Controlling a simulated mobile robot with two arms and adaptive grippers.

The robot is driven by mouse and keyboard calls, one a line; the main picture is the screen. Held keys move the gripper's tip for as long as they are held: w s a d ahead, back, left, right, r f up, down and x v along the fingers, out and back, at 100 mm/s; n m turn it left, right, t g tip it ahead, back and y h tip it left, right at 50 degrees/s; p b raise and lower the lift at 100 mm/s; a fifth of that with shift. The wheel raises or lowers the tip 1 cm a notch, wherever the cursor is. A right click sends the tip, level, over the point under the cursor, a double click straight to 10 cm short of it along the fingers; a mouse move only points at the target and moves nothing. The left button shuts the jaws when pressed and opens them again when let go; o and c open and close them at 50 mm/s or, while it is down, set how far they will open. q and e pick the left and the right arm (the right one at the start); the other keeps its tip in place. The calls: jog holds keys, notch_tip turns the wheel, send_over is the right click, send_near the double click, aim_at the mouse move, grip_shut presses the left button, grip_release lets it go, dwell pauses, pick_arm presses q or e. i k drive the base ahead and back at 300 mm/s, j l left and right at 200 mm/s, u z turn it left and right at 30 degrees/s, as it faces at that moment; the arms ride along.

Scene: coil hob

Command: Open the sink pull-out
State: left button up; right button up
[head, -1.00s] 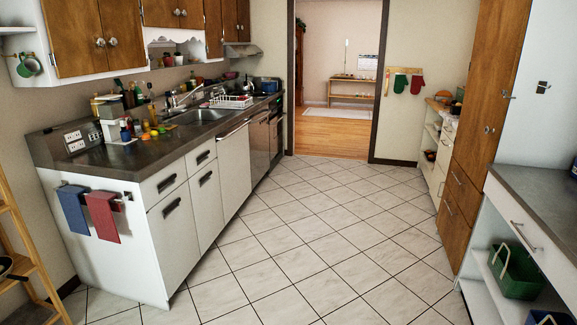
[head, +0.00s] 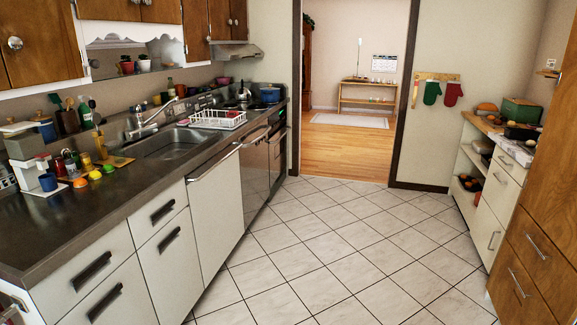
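The sink (head: 168,146) is a steel basin set in the dark counter on the left in the head view. Below and beside it, a tall white front (head: 217,205) with a long bar handle (head: 214,163) along its top is closed. To its left are white fronts with short dark handles, a drawer (head: 160,212) above a door (head: 172,262), also closed. The frames do not show for certain which front is the sink pull-out. Neither of my grippers is in view.
A white dish rack (head: 217,119) stands beyond the sink. Bottles, fruit and a white appliance (head: 42,170) crowd the near counter. The tiled floor (head: 330,250) is clear up to the doorway. A wooden cabinet (head: 535,250) stands at the right.

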aim_at(214, 190)
jog(key=i+l, duration=0.1)
jog(key=i, duration=2.1)
jog(key=j+u, duration=0.05)
jog(key=j, duration=0.05)
